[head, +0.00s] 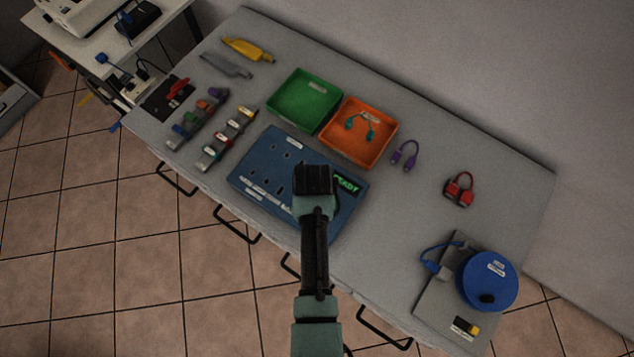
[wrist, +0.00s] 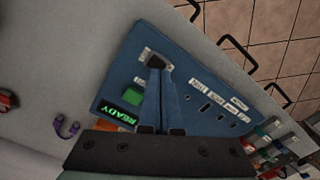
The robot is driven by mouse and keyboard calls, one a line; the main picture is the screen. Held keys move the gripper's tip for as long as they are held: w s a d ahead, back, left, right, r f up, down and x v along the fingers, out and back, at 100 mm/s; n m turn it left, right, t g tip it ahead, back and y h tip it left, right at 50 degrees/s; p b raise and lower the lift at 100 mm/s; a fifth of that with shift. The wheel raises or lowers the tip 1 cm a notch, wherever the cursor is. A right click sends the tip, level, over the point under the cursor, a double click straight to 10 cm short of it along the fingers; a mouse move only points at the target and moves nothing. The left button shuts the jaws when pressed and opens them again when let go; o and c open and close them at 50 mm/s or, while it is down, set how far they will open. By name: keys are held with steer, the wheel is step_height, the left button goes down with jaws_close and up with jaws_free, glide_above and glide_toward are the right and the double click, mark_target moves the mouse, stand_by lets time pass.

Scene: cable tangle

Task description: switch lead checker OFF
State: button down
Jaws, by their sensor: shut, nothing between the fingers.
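The lead checker is a blue flat panel (head: 262,165) on the grey table. Its small display (head: 346,184) is lit and reads READY in green. The panel (wrist: 195,75) fills the middle of the wrist view, with the lit display (wrist: 121,114) beside a green square (wrist: 133,97). My gripper (head: 313,180) is over the panel's right part in the head view. In the wrist view its fingers (wrist: 158,63) are shut and empty, tips at a small pale-edged fitting (wrist: 153,56) near the panel's edge. The fingers partly cover this fitting; I cannot tell whether they touch it or its position.
A green tray (head: 305,99) and an orange tray (head: 384,138) with a teal lead stand behind the panel. A purple lead (head: 405,155), a red lead (head: 459,189) and a blue reel (head: 487,280) lie to the right. Racks (head: 228,138) stand left. The table between is clear.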

steer(key=shift+f+b, duration=0.7)
steer(key=shift+f, duration=0.25)
stand_by(0.9)
steer(key=shift+r, duration=0.15)
step_height(320, 180, up, 7)
steer(key=p, duration=0.7)
stand_by(0.6)
